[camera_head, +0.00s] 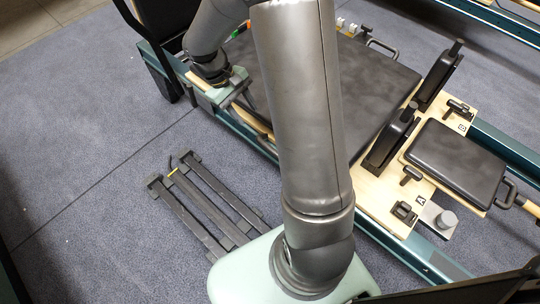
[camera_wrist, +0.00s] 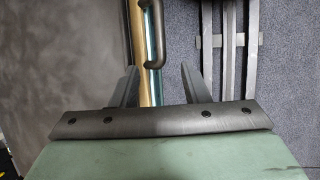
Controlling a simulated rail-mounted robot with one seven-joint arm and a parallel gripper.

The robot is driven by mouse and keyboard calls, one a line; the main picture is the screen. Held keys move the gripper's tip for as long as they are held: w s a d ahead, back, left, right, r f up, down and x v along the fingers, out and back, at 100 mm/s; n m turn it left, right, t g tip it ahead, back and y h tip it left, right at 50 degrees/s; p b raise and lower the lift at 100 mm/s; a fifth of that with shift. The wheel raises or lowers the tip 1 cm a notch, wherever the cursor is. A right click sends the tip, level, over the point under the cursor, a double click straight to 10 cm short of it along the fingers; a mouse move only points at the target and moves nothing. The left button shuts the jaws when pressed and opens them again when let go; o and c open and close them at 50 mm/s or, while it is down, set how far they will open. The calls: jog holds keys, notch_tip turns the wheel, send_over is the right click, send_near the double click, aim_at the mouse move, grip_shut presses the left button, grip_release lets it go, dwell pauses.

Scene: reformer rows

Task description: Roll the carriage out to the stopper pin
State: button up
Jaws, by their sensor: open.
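The carriage (camera_head: 375,95) is a dark padded platform on the teal-framed reformer in the head view, partly hidden behind my arm. Its pad (camera_wrist: 55,60) fills the left of the wrist view. A dark curved handle (camera_wrist: 153,45) sticks out at the pad's near side, over the wood and teal rail. My gripper (camera_wrist: 158,82) is open, its two fingers either side of the line of the handle, which lies ahead of the fingertips. I see no contact. In the head view my gripper (camera_head: 243,97) is over the reformer's near rail. I cannot identify the stopper pin.
Black shoulder rests (camera_head: 390,138) and a dark headrest (camera_head: 455,160) stand at the carriage's right. A grey cylinder (camera_head: 446,219) sits on a metal plate nearby. A dark slatted frame (camera_head: 205,205) lies on the carpet, which is clear at left.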

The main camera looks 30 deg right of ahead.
aim_at(271, 149)
jog(key=b+x, duration=0.6)
jog(key=x, duration=1)
jog(key=shift+s+d+f, duration=0.1)
jog(key=shift+d+f, duration=0.05)
jog(key=shift+f, duration=0.15)
grip_shut()
